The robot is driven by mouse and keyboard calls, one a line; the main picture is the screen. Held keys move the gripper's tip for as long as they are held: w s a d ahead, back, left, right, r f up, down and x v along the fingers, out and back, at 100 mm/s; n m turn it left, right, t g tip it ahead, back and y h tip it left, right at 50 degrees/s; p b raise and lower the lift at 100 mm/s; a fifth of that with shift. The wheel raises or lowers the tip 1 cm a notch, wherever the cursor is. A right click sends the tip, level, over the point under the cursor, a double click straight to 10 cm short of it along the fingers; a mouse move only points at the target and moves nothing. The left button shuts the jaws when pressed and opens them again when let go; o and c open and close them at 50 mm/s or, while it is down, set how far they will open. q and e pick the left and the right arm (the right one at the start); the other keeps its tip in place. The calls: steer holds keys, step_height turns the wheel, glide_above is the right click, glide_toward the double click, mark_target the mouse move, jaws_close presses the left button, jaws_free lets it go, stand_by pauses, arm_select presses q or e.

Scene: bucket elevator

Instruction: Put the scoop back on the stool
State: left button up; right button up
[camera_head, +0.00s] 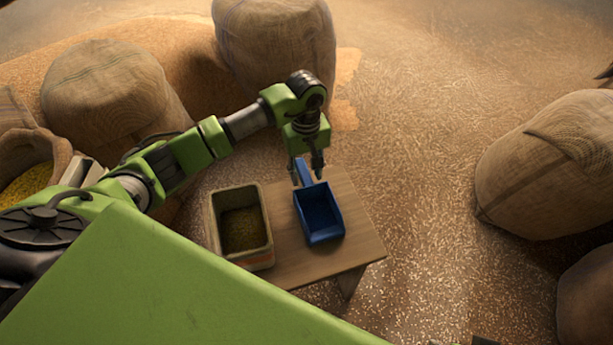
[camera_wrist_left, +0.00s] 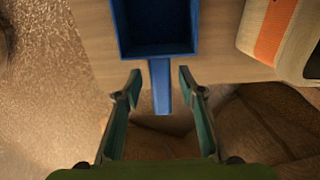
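The blue scoop (camera_head: 320,212) rests on the wooden stool (camera_head: 362,242), its handle pointing toward the back edge. My left gripper (camera_head: 307,175) is over the stool's back edge at the scoop's handle. In the left wrist view the scoop (camera_wrist_left: 155,30) shows at the top. Its handle reaches down between the two fingers of my left gripper (camera_wrist_left: 157,82), which are spread apart with a gap on both sides of the handle. Whether the scoop lies flat on the stool is hard to tell. My right gripper is not in view.
A tan bin (camera_head: 241,240) with grain in it stands on the stool, left of the scoop. Large burlap sacks stand at the back (camera_head: 275,45), left (camera_head: 110,85) and right (camera_head: 555,165). Loose grain covers the floor. The stool's right end is clear.

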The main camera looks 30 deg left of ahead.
arm_select(q)
step_height(320, 180, up, 10)
steer(key=p, duration=0.1)
steer(key=shift+f, duration=0.25)
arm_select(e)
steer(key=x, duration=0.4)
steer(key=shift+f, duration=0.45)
arm_select(q)
steer(key=shift+w, duration=0.1)
